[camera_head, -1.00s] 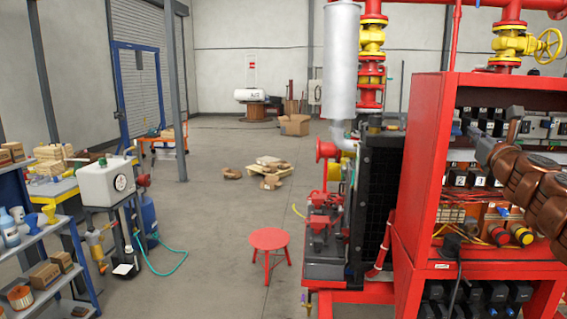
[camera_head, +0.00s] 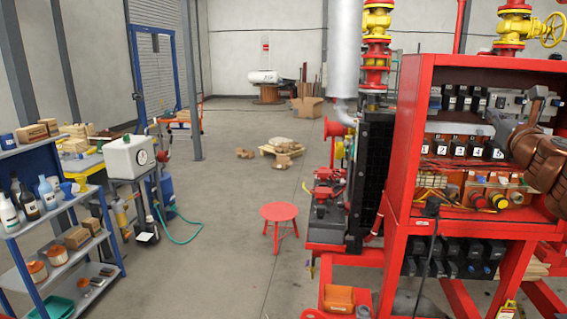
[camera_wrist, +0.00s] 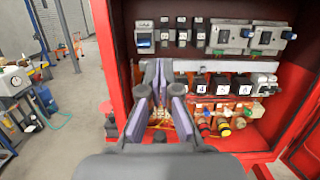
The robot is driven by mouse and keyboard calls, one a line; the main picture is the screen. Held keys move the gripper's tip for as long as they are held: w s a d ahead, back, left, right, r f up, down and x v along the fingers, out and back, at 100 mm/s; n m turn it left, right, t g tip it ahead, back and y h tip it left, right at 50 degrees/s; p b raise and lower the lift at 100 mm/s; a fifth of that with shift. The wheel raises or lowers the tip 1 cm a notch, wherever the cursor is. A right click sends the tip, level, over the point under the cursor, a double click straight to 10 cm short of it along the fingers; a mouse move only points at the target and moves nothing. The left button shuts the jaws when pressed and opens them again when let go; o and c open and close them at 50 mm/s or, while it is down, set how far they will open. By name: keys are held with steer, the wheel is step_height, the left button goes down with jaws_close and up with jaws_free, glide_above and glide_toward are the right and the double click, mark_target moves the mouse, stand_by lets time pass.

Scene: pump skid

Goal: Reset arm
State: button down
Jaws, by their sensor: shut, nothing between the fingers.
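My gripper (camera_wrist: 157,85) shows in the wrist view with its two fingers close together, shut and empty. It points at the open red control cabinet (camera_wrist: 118,75), in front of its rows of switches and breakers. In the head view my brown arm reaches in from the right edge, in front of the right part of the red cabinet (camera_head: 397,150). Numbered breakers (camera_head: 457,147) sit on the middle row, with red and yellow knobs (camera_head: 478,200) below them. In the wrist view the fingers cover part of the cabinet's left interior.
A red stool (camera_head: 279,215) stands on the floor left of the skid. A pallet with sacks (camera_head: 282,147) lies farther back.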

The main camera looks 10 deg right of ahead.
steer(key=w+a+r+n+g+y, duration=0.15)
steer(key=a+n+y, duration=0.45)
steer(key=a, duration=0.7)
steer(key=w+a+n+t+y, duration=0.15)
steer(key=a+n+y, duration=0.25)
steer(key=a+n, duration=0.7)
steer(key=s+a+f+n+g+y, duration=0.2)
steer(key=a+f+n+g, duration=0.15)
steer(key=a, duration=0.65)
steer(key=s+a+f+n+g+y, duration=0.25)
steer(key=a+f+n, duration=0.25)
steer(key=a, duration=0.4)
steer(key=s+a+f+n+g+h, duration=0.2)
steer(key=s+a+f+n+g, duration=0.2)
steer(key=s+f, duration=0.45)
steer(key=s+a+f+n+g+h, duration=0.1)
steer(key=s+a+f+n+g, duration=0.35)
steer(key=f, duration=0.65)
steer(key=s+d+f+n+g+h, duration=0.2)
steer(key=s+f, duration=0.4)
steer(key=s, duration=0.4)
steer(key=s+d+f+n+g+h, duration=0.3)
steer(key=s+d+f, duration=0.3)
steer(key=s, duration=0.4)
steer(key=shift+d+f+g, duration=0.2)
steer(key=shift+d+g, duration=0.5)
steer(key=shift+g, duration=0.15)
